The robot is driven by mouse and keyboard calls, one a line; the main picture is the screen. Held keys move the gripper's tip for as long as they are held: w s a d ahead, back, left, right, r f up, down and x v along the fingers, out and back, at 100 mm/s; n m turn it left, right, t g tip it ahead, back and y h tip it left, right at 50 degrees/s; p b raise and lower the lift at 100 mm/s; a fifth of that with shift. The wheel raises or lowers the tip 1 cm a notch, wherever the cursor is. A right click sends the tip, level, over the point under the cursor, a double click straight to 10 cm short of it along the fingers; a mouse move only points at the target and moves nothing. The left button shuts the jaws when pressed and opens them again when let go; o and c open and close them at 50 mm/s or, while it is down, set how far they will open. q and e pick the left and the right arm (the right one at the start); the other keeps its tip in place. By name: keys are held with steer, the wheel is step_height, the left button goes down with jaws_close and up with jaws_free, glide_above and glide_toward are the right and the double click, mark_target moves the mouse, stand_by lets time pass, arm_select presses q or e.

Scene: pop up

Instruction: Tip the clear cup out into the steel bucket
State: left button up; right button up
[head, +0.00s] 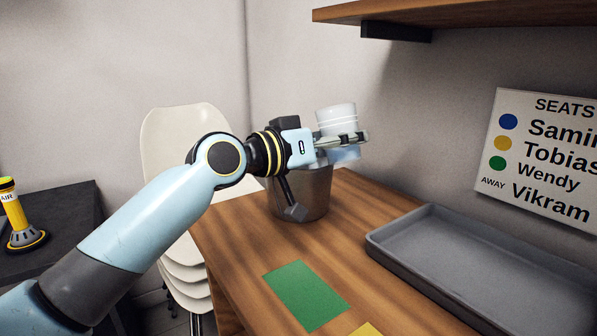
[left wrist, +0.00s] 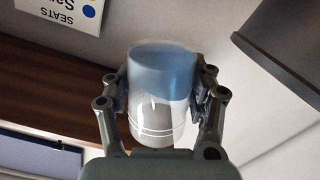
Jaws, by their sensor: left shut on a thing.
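My left gripper (head: 343,139) is shut on the clear cup (head: 337,119) and holds it in the air above the steel bucket (head: 300,194), toward its right side. The cup has pale rings near its upper end and looks blue at its lower end. The left wrist view is upside down; there the cup (left wrist: 160,95) sits between both fingers (left wrist: 160,98), blue end toward the picture top. I cannot tell whether its mouth faces up or down. The bucket stands on the table, its rim partly hidden by my gripper. A dark grey part of it (left wrist: 290,45) shows in the wrist view.
A grey tray (head: 392,258) lies on the right of the wooden table (head: 235,232). A green card (head: 305,295) and part of a yellow card (head: 367,330) lie in front. A shelf (head: 460,12) overhangs at upper right. White chairs (head: 180,135) stand behind left.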

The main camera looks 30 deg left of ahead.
arm_select(q)
steer(key=shift+w+a+f+n, duration=0.2)
steer(key=shift+a+n, duration=0.15)
steer(key=shift+n, duration=0.35)
steer(key=shift+a+r+n, duration=0.2)
steer(key=shift+a+n, duration=0.1)
steer(key=shift+n, duration=0.2)
steer(key=shift+w+a+r+n+p, duration=0.2)
steer(key=shift+a+r+n+p, duration=0.25)
steer(key=shift+n+p, duration=0.55)
steer(key=shift+r+p, duration=0.25)
steer(key=shift+p, duration=0.3)
steer(key=n+p, duration=0.1)
steer(key=n, duration=0.1)
steer(key=f+n+p, duration=0.1)
steer(key=n, duration=0.1)
steer(key=shift+n, duration=0.3)
steer(key=shift+r+p, duration=0.15)
steer(key=shift+p, duration=0.25)
arm_select(e)
step_height(320, 180, up, 6)
steer(key=shift+w+a+r, duration=0.15)
steer(key=shift+w+r, duration=0.1)
arm_select(q)
steer(key=shift+n, duration=0.3)
